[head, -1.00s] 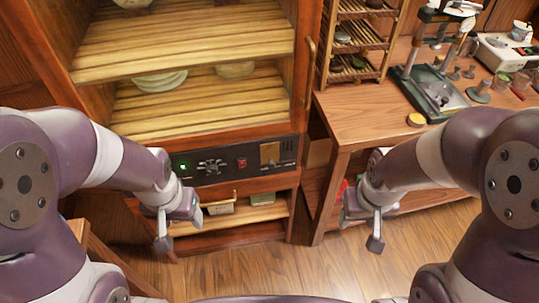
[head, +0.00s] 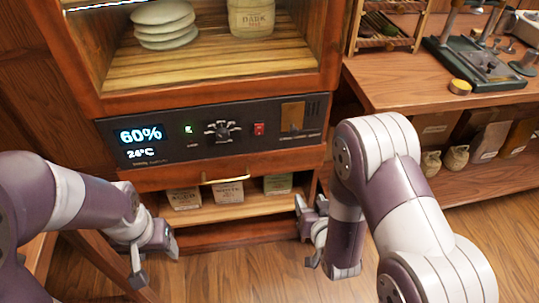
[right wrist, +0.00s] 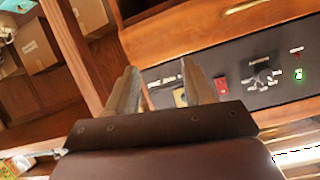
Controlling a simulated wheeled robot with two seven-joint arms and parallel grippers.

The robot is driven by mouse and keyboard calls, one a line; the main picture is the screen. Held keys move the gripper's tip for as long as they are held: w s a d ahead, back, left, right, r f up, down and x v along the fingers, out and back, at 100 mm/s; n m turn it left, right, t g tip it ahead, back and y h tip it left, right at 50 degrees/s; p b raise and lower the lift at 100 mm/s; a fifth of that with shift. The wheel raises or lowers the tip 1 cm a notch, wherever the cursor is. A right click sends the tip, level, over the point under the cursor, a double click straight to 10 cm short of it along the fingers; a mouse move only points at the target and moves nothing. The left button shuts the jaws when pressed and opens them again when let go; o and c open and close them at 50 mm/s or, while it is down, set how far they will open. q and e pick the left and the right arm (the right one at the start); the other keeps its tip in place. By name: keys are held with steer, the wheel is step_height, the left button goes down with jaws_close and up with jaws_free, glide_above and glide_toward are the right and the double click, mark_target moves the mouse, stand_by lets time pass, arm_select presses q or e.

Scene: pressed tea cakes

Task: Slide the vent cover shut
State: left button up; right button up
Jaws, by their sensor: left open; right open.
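The vent cover (head: 292,114) looks to be the small brass plate at the right end of the black control panel (head: 170,140). Narrow dark slots (head: 314,105) show just right of it. In the right wrist view the brass plate (right wrist: 180,97) is partly hidden behind my fingers. My right gripper (head: 306,232) is open and empty, below the panel and in front of the lower shelf. In the right wrist view its two fingers (right wrist: 158,78) stand apart, pointing towards the panel. My left gripper (head: 155,258) is open and empty, low at the left, away from the panel.
The panel also has a lit display (head: 141,141), a black knob (head: 222,131) and a red switch (head: 259,129). A brass handle (head: 225,179) sticks out below. Boxes (head: 228,193) stand on the lower shelf. A wooden workbench (head: 400,90) is at the right.

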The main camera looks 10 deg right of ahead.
mark_target(295, 133)
step_height(295, 133, up, 8)
steer(key=w+r+t, duration=0.1)
steer(key=w+t, duration=0.1)
steer(key=t, duration=0.3)
steer(key=shift+m+y, duration=0.3)
steer(key=w, duration=0.4)
steer(key=w+a, duration=0.1)
steer(key=w, duration=0.7)
steer(key=shift+w+a+f+b, duration=0.15)
steer(key=shift+w+f+b, duration=0.15)
steer(key=shift+w, duration=0.1)
steer(key=shift+r, duration=0.1)
jaws_close()
